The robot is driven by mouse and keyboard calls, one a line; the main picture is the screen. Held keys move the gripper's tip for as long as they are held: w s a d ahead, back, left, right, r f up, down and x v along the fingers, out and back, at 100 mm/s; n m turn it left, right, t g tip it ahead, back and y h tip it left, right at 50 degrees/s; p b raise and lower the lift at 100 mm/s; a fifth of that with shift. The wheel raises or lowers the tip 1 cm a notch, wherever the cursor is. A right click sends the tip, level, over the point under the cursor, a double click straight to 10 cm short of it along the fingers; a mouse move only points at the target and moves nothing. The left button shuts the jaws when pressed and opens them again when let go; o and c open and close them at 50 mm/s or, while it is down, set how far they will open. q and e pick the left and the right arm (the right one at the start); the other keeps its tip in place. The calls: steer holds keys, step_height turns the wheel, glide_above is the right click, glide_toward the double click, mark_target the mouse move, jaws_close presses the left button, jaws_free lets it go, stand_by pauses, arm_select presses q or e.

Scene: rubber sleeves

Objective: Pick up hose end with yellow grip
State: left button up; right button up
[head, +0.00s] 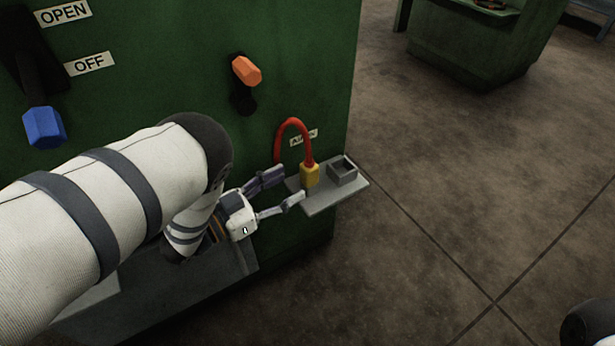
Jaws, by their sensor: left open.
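A red hose (292,125) arches out of the green machine's side and bends down to a hose end with a yellow grip (310,176). The yellow grip stands upright over a small grey shelf (327,203). My left gripper (288,185) is open, and its two fingers point right toward the yellow grip. The fingertips are close to the grip, one toward the back and one toward the front. I cannot tell whether either touches it. My right gripper is not in view.
A square grey socket (342,170) stands on the shelf right of the yellow grip. The green machine (301,50) carries an orange-handled lever (246,71) and a blue-handled lever (44,127). Open floor (450,200) lies to the right. Another green cabinet (470,50) stands behind.

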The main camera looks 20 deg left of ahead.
mark_target(303, 179)
arm_select(q)
steer(key=b+x, duration=0.1)
steer(key=x, duration=0.2)
steer(key=f+b+x, duration=0.1)
steer(key=x, duration=0.2)
steer(key=shift+w+d+f, duration=0.1)
steer(key=shift+w+f, duration=0.05)
steer(key=shift+w, duration=0.15)
steer(key=shift+w+d, duration=0.1)
steer(key=shift+w, duration=0.1)
jaws_close()
